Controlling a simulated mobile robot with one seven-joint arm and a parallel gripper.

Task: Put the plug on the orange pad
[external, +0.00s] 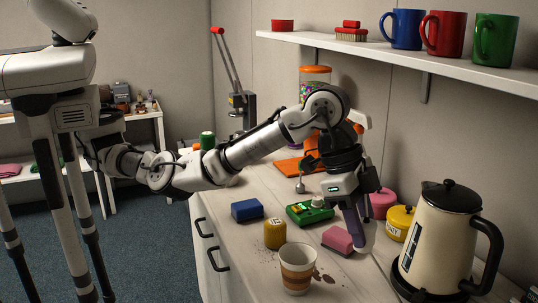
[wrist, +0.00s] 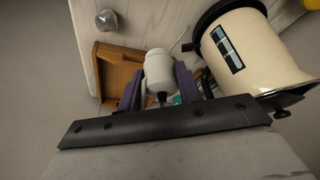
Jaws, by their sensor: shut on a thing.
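My gripper (external: 356,236) points down over the counter, its purple fingers beside a pink block. In the wrist view the gripper (wrist: 158,92) is closed around a white, rounded plug (wrist: 159,66) with a dark stem on its near side. A flat orange pad (external: 287,166) lies farther back on the counter, left of my gripper and partly hidden by my arm. I cannot identify the pad in the wrist view.
The cream kettle (external: 437,246) stands right of my gripper and shows large in the wrist view (wrist: 245,52). Near the gripper are the pink block (external: 337,240), a green device (external: 309,213), a yellow tin (external: 400,221) and a paper cup (external: 297,270). Mugs stand on the shelf (external: 390,55) above.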

